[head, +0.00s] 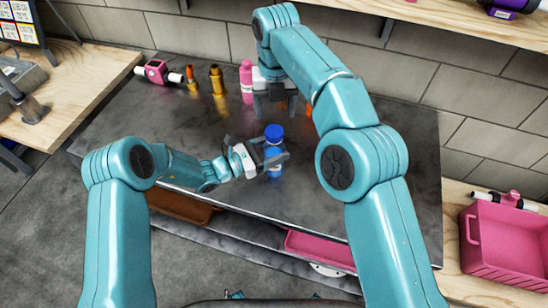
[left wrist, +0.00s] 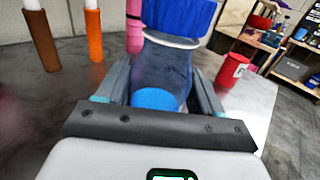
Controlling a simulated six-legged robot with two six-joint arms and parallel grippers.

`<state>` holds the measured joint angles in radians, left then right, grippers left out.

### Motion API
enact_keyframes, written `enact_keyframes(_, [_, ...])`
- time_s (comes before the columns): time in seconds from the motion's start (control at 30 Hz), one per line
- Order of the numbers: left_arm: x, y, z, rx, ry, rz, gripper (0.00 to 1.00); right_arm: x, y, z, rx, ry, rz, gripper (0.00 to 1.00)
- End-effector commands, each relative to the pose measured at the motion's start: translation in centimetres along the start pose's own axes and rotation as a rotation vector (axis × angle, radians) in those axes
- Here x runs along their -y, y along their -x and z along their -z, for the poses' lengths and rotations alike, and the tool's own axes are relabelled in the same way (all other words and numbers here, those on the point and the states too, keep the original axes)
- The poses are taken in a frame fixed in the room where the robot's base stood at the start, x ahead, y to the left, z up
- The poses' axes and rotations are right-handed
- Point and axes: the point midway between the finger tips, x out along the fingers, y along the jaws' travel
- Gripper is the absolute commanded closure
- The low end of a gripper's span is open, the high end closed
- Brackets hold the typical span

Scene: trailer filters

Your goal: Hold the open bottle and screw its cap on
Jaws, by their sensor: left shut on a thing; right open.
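The bottle (left wrist: 166,70) is clear with blue liquid low inside, and it stands about upright on the dark table (head: 330,190). A ribbed blue cap (head: 274,132) sits on its top, with a pale ring beneath it in the left wrist view (left wrist: 180,15). I cannot tell how tightly the cap is on. My left gripper (head: 274,158) is shut on the bottle's body from the left, below the cap. My right gripper (head: 274,106) is open, behind and above the bottle, pointing down; it is apart from the cap. An orange thing beside it is partly hidden.
A pink crate (head: 505,245) is at right. Brown (head: 180,207) and pink (head: 318,248) trays sit below the front edge.

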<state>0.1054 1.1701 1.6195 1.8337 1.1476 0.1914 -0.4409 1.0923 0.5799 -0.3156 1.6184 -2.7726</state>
Motion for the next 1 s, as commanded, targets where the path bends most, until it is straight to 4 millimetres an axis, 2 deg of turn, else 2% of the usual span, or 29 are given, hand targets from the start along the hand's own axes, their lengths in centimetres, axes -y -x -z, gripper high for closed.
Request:
enact_keyframes(0.43, [0.2, 0.0, 0.4, -0.008, 0.006, 0.003, 1.00, 0.1, -6.5, 0.1, -0.004, -0.002, 0.001, 0.29])
enact_keyframes(0.6, [0.2, 0.0, 0.4, -0.008, 0.006, 0.003, 1.00, 0.0, -7.5, 0.1, -0.002, -0.002, 0.000, 0.29])
enact_keyframes(0.87, [0.3, 0.0, 0.5, -0.009, 0.007, 0.004, 1.00, 0.0, -7.6, 0.1, -0.001, -0.002, 0.000, 0.29])
enact_keyframes(0.9, [0.3, 0.0, 0.5, -0.009, 0.007, 0.004, 1.00, 0.0, -7.6, 0.1, -0.001, -0.002, 0.000, 0.35])
enact_keyframes(0.97, [0.3, 0.0, 0.5, -0.009, 0.007, 0.004, 1.00, 0.0, -7.6, 0.1, -0.001, -0.002, 0.000, 0.55])
enact_keyframes(1.0, [0.3, 0.0, 0.5, -0.009, 0.007, 0.004, 1.00, 0.0, -7.6, 0.1, -0.001, -0.002, 0.000, 0.68])
